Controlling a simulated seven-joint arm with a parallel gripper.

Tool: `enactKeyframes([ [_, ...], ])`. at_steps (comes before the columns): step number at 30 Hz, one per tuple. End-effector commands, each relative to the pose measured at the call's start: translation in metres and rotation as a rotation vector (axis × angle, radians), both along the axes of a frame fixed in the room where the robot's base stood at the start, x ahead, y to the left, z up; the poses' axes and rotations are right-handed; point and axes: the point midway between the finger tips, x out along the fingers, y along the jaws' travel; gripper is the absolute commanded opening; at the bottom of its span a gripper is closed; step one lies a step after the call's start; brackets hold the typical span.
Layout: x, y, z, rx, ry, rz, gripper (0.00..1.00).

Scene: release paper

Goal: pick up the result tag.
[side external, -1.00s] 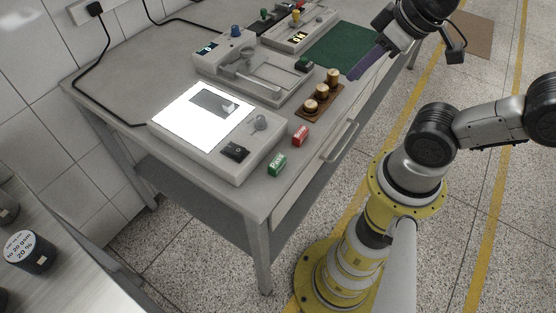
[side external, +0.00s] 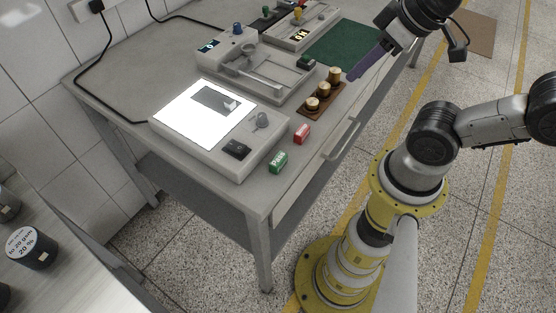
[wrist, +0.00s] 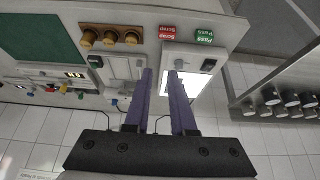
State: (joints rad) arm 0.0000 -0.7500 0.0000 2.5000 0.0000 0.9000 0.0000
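Two block tags sit at the front edge of the bench: a green one marked Pass (side external: 278,162) and a red one (side external: 302,133). In the wrist view the green tag (wrist: 204,36) and the red tag, reading Scrap (wrist: 167,32), are near the top, upside down. My gripper (side external: 366,66) is in the air near the bench's right front edge, apart from both tags. In the wrist view its two purple fingers (wrist: 160,73) stand apart with nothing visible between them.
A lit light box (side external: 185,120) with a dark grey piece on it stands behind the tags. Several brass weights (side external: 324,90) stand on a wooden strip to the right. Beyond are a tray device (side external: 265,75), a balance (side external: 300,38) and a green mat (side external: 340,45).

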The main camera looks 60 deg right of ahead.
Motion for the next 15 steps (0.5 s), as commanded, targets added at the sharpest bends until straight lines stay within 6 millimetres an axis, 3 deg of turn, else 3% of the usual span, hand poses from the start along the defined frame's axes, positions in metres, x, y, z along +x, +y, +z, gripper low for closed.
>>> enactKeyframes([
  [1,0.0,0.0,0.0,0.0,0.0,0.0,0.34],
  [6,0.0,0.0,0.0,0.0,0.0,0.0,0.62],
  [15,0.0,0.0,0.0001,0.006,0.0,-0.011,0.62],
])
